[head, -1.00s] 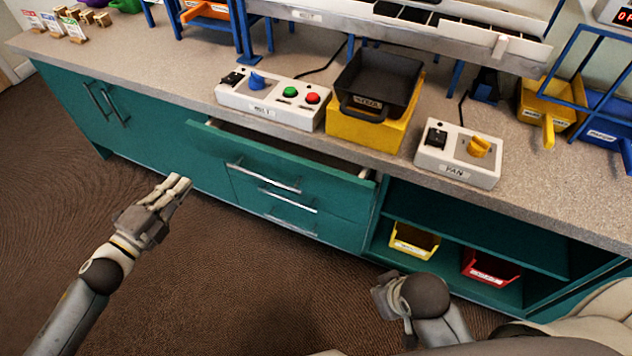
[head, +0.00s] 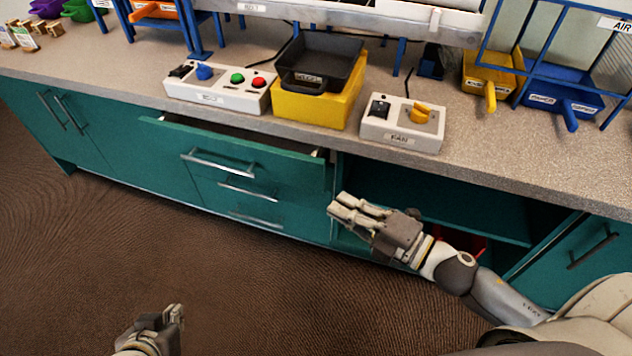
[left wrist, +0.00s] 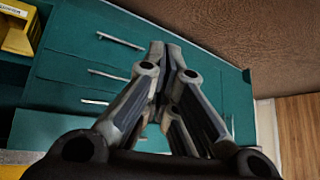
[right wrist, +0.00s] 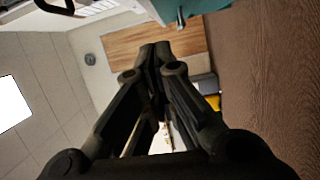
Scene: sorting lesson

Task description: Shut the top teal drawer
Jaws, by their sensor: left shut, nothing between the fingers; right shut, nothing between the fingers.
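The top teal drawer (head: 270,163) stands partly open under the counter in the head view. Its front sticks out past the two shut drawers below, and a strip of its inside shows behind the front. Its silver bar handle (head: 217,164) is uncovered. My right gripper (head: 338,206) is shut and empty, to the right of the drawer front and in front of the open shelf. My left gripper (head: 174,314) is shut and empty, low in the picture, apart from the drawers. Its shut fingers also show in the left wrist view (left wrist: 166,52), with the teal drawer fronts beyond.
The counter (head: 480,150) above carries a white box with buttons (head: 218,90), a black pan on a yellow block (head: 315,106) and a white fan switch box (head: 402,125). A red bin (head: 470,243) sits partly hidden in the shelf. The brown floor before the drawers is clear.

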